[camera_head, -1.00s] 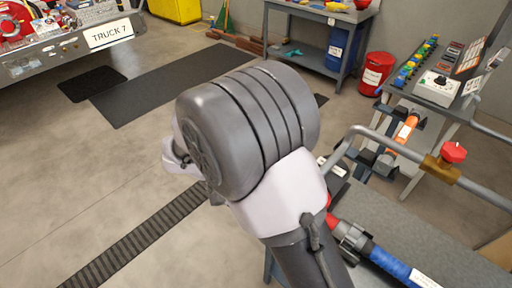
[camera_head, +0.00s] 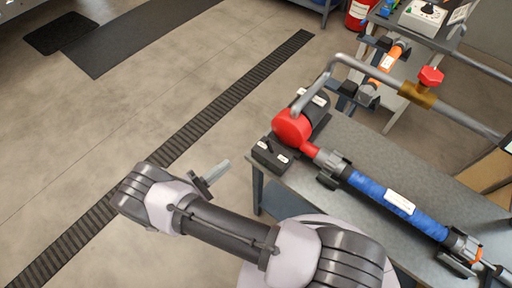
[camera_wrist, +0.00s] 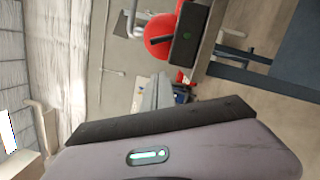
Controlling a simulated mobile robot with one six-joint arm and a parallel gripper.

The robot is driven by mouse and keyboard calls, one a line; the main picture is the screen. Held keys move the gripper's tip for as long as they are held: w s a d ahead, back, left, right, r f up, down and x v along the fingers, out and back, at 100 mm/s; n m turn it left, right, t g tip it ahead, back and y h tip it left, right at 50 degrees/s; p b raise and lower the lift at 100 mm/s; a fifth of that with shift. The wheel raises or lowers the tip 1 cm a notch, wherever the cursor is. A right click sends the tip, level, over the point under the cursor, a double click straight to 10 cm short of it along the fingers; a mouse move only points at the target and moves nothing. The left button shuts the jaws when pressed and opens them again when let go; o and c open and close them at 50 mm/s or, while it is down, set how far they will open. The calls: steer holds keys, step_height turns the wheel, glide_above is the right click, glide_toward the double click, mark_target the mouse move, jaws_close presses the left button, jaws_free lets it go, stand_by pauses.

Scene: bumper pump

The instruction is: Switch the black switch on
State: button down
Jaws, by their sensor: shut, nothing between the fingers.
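The black switch (camera_head: 271,156) is a small black box with a dark lever on top and small white labels. It sits at the near left corner of the grey workbench, just left of a red pump.
A blue hose (camera_head: 385,195) lies along the workbench (camera_head: 440,155). The floor left of the bench is open.

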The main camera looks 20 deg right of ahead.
mark_target(256, 153)
steer(key=x, duration=0.3)
steer(key=s+b+x, duration=0.1)
steer(key=x, duration=0.7)
steer(key=shift+s+d+r, duration=0.25)
steer(key=shift+d+r, duration=0.1)
steer(key=shift+d, duration=0.05)
steer(key=shift+s+d+r, duration=0.25)
steer(key=shift+d+r, duration=0.05)
steer(key=shift+d, duration=0.35)
